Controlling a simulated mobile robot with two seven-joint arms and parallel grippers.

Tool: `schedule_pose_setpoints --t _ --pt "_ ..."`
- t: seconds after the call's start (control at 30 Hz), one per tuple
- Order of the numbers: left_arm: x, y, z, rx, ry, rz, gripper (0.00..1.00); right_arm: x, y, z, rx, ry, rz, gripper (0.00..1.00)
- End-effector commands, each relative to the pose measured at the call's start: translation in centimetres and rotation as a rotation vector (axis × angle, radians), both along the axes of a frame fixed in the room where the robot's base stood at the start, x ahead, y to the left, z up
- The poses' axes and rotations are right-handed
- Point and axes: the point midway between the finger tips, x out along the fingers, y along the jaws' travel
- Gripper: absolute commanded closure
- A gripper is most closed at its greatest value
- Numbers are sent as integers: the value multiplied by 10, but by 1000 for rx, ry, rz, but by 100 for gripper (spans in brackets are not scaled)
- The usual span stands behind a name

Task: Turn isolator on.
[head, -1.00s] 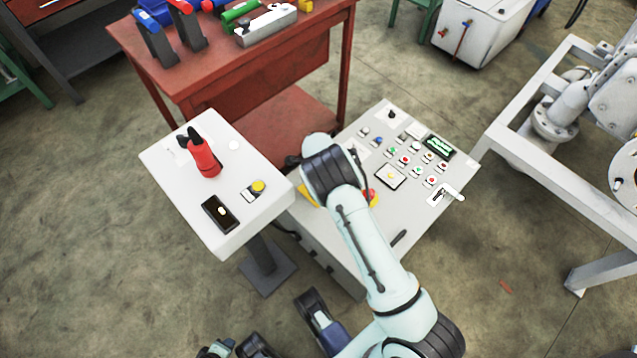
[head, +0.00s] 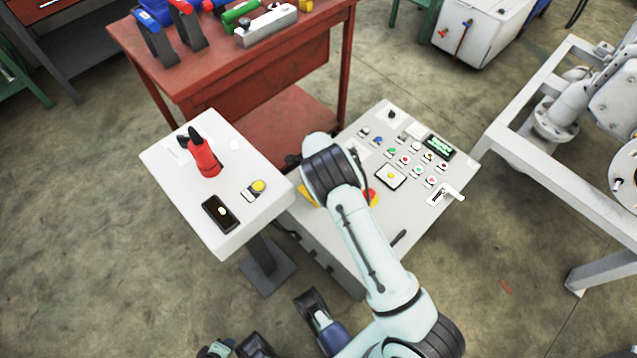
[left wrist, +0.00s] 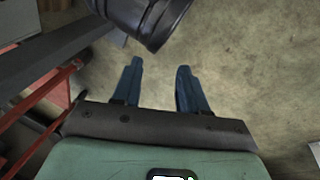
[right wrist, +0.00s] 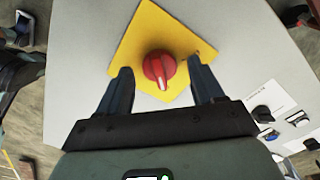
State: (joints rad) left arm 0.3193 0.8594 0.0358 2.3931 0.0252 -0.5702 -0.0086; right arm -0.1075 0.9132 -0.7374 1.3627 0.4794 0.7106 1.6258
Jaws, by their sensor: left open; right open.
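The isolator is a red rotary knob (right wrist: 158,68) on a yellow diamond plate (right wrist: 142,38), set on a light grey cabinet face. In the right wrist view my right gripper (right wrist: 160,65) is open, with one finger on each side of the knob; I cannot tell whether they touch it. The knob's grip ridge points down in that view. In the head view my right arm hides most of the isolator; only red and yellow bits (head: 373,197) show. My left gripper (left wrist: 160,65) is open and empty above the floor.
The control panel (head: 350,235) carries several buttons and a green display (head: 438,147). A white pedestal box (head: 160,155) with a red handle (head: 203,157) stands to its left. A red workbench (head: 235,75) is behind; a white metal frame (head: 560,180) is at right.

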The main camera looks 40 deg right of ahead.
Motion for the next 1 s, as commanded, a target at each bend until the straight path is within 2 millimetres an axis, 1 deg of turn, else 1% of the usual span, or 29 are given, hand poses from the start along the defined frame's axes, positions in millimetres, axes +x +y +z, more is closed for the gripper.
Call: schedule_pose_setpoints --t 0.17,0.4,0.5,0.6,0.7,0.8,1.0 --pt "-11 -6 10 -14 27 -12 57 1 0 29 0 -4 -1 33" --pt "-33 -17 27 -43 86 -37 57 1 0 85 0 -6 0 33" --pt "-41 -21 32 -53 107 -45 57 1 0 104 0 -5 0 33" --pt "-47 -24 36 -61 123 -51 57 1 0 119 1 -3 -1 33" --pt "-51 -25 39 -65 135 -56 57 0 0 127 -1 -2 0 33" --pt "-53 -26 40 -69 140 -58 57 0 0 131 1 -1 -1 33" --pt "-53 -26 39 -69 141 -58 57 0 0 132 1 -1 -1 33"
